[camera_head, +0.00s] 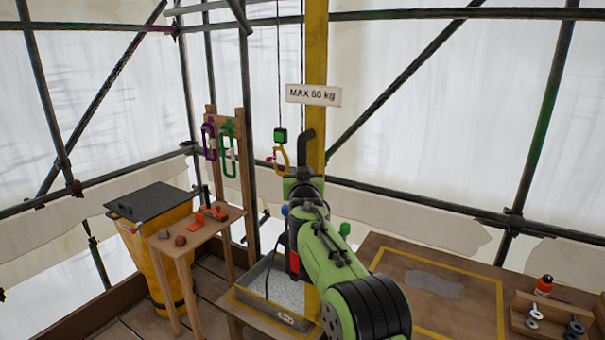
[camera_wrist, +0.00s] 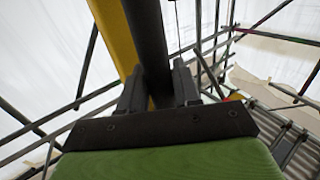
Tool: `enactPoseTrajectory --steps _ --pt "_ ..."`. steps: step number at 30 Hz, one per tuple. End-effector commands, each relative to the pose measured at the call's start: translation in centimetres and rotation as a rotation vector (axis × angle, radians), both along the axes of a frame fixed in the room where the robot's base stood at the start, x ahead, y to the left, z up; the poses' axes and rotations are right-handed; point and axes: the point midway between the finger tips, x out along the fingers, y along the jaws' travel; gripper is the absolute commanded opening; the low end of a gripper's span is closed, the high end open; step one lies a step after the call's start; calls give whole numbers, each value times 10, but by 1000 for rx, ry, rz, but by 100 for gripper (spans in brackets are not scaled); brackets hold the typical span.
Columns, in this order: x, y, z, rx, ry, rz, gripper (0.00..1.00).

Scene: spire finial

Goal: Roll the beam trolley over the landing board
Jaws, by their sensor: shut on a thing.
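My gripper (camera_head: 303,176) is in front of the yellow post (camera_head: 317,50), partly hidden by my green arm. In the wrist view, its two dark fingers (camera_wrist: 160,88) are shut on a dark bar (camera_wrist: 148,38), which runs up out of the frame beside the yellow post. The beam trolley itself cannot be made out. A yellow hook (camera_head: 280,157) under a green block (camera_head: 280,135) hangs on a line left of the post. A wooden board (camera_head: 395,262) with a yellow border lies at the right.
A grey tray (camera_head: 257,282) of pale material stands below my gripper on a yellow-edged board. A wooden stand (camera_head: 165,243) with carabiners and small parts, and a lidded yellow bin (camera_head: 172,230), are at left. A hardware rack (camera_head: 520,312) sits at right. Scaffold tubes surround the deck.

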Motion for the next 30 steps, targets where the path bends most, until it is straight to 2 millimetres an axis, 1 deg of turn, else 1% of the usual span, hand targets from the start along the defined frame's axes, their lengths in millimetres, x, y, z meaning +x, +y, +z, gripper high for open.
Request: enactPoseTrajectory --steps 1,6,7,10,17,20,23,26,30 --pt "0 3 2 4 -4 8 0" --pt "-1 4 3 5 -6 9 0" --pt "-1 4 3 5 -6 9 35" --pt "-1 4 2 4 -6 9 50" --pt "0 2 2 3 -4 5 50" --pt "-4 2 1 3 -5 5 50" --pt "-18 3 0 3 -6 7 50" --pt "-40 4 -2 3 -7 7 50" --pt "-79 4 -4 3 -7 8 50"
